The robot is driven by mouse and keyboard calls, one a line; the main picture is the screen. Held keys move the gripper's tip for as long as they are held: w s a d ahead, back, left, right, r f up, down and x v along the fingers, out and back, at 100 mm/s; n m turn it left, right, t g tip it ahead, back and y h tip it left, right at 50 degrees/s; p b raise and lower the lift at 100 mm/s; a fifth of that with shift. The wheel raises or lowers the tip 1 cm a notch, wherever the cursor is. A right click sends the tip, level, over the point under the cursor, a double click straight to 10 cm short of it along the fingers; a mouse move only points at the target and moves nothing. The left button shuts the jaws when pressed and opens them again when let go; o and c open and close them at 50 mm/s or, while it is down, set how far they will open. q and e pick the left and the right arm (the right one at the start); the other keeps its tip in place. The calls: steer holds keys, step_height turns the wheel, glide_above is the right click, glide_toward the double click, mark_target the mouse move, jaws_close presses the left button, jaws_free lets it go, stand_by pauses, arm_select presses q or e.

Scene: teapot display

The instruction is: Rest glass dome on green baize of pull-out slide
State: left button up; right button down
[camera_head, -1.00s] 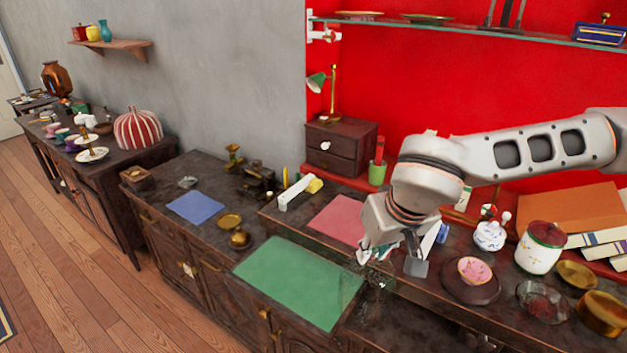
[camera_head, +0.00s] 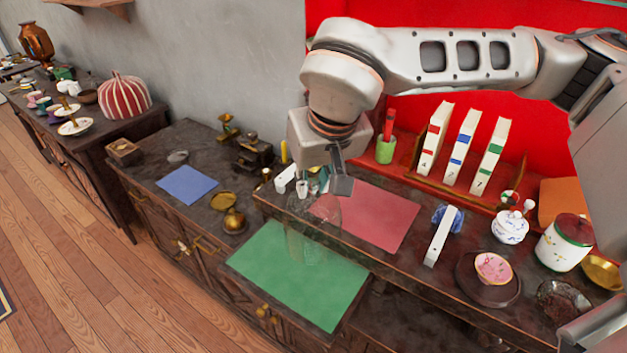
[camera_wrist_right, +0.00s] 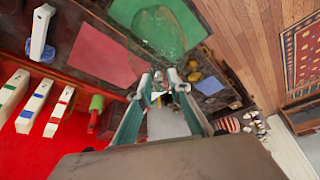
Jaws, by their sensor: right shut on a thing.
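My right gripper (camera_head: 318,188) points down and is shut on the top of the clear glass dome (camera_head: 312,238). The dome hangs upright below the fingers and is hard to make out. In the head view it overlaps the back edge of the green baize (camera_head: 290,280) on the pull-out slide. In the right wrist view the dome's round outline (camera_wrist_right: 160,32) shows against the green baize (camera_wrist_right: 125,12), beyond the fingertips (camera_wrist_right: 162,82). Whether its rim touches the baize I cannot tell. My left gripper is not in view.
A pink mat (camera_head: 375,215) lies on the raised counter behind the slide. A white block (camera_head: 440,238), a lidded pot (camera_head: 510,226) and a pink bowl (camera_head: 493,268) stand to the right. A brass pot (camera_head: 234,220) and a blue mat (camera_head: 187,185) are left. The baize's front is clear.

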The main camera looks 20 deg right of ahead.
mark_target(315, 199)
steer(key=shift+f+b, duration=1.65)
steer(key=shift+f, duration=1)
step_height(315, 199, down, 10)
steer(key=b, duration=0.6)
steer(key=shift+f, duration=0.15)
steer(key=shift+f, duration=0.2)
steer(key=shift+f+b, duration=0.4)
steer(key=c, duration=1.8)
jaws_free()
steer(key=o, duration=0.5)
